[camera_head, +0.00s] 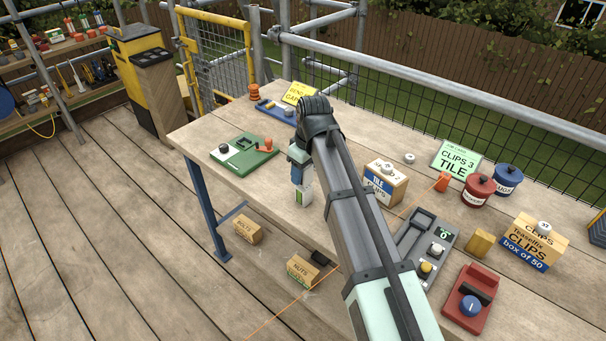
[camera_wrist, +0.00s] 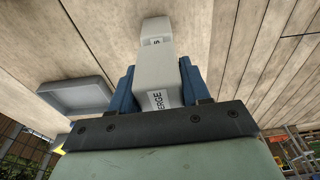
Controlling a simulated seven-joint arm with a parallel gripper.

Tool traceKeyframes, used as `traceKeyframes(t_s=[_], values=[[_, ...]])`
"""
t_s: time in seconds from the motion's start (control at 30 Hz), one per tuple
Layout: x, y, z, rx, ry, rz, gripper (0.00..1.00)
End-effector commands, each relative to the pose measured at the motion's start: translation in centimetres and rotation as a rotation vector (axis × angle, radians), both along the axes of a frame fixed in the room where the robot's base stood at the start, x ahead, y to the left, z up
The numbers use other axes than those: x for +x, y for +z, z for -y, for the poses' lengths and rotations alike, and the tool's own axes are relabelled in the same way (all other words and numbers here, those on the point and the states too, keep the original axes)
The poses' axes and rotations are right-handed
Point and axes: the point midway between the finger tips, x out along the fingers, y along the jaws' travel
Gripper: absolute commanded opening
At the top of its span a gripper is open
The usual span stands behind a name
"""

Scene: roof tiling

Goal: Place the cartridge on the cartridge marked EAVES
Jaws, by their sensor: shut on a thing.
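My gripper (camera_head: 301,176) is shut on a pale cartridge (camera_head: 304,196) and holds it upright near the table's front edge. In the wrist view the blue fingers (camera_wrist: 158,88) are closed on both sides of this cartridge (camera_wrist: 154,60). I cannot make out a cartridge marked EAVES in either view; my arm hides part of the table.
The wooden table (camera_head: 220,122) bears a green base (camera_head: 243,158), a tile clips box (camera_head: 385,185), a grey device (camera_head: 422,242), a red device (camera_head: 467,303) and lidded pots (camera_head: 478,190). A grey tray (camera_wrist: 75,97) shows in the wrist view.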

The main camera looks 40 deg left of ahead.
Motion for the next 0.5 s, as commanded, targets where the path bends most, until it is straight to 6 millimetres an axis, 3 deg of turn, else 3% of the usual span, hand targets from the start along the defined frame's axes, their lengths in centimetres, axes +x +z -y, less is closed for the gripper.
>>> traceKeyframes(t_s=[0.1, 0.5], values=[[-0.03, -1.21, 0.04, 0.0, 0.0, 0.0, 0.16], [-0.01, -1.55, 0.01, 0.0, 0.0, 0.0, 0.16]])
